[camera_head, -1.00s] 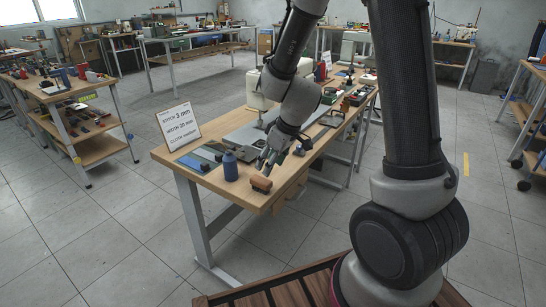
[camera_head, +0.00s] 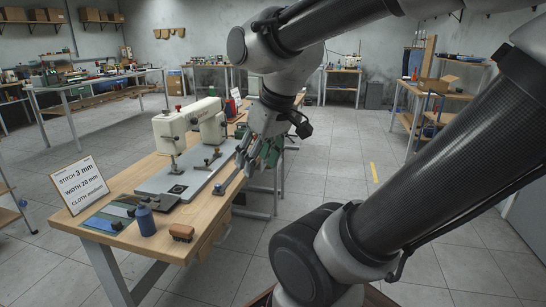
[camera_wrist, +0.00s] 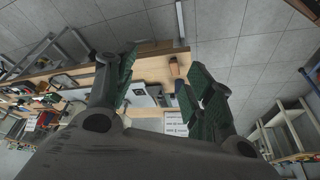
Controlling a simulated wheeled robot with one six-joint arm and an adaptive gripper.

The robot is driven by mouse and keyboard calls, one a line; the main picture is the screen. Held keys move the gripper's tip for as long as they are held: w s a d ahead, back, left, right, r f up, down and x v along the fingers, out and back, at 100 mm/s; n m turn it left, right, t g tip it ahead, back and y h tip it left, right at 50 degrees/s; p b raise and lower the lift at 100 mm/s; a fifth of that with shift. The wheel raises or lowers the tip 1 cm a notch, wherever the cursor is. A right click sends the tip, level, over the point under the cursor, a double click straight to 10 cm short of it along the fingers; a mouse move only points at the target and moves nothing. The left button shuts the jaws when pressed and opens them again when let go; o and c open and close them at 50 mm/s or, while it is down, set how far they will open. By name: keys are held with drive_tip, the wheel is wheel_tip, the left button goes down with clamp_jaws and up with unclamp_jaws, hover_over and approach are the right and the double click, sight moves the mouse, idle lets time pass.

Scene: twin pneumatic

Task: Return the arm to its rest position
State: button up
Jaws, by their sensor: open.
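My gripper (camera_head: 258,150) hangs from my folded arm at the right edge of the wooden workbench (camera_head: 128,177), in the head view. In the wrist view its two green-padded fingers (camera_wrist: 156,95) stand wide apart with nothing held between them. Past the fingers the bench shows (camera_wrist: 152,68), with its light top and a white sign. On the bench a white sewing machine (camera_head: 170,133) stands on a grey plate. The part of the bench behind my gripper is hidden.
A blue bottle (camera_head: 146,220) and a brown brush (camera_head: 181,232) stand near the bench's front edge. A sign (camera_head: 79,185) stands at its left. Open grey floor (camera_head: 350,185) lies to the right. Shelving (camera_head: 440,105) stands at the far right.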

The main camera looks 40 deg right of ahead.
drive_tip(key=s, duration=0.1)
drive_tip(key=s+d, duration=0.1)
drive_tip(key=s+r+m, duration=0.1)
drive_tip(key=shift+s+d+h, duration=0.15)
drive_tip(key=shift+d+h, duration=0.2)
drive_tip(key=shift+h, duration=0.05)
idle(0.8)
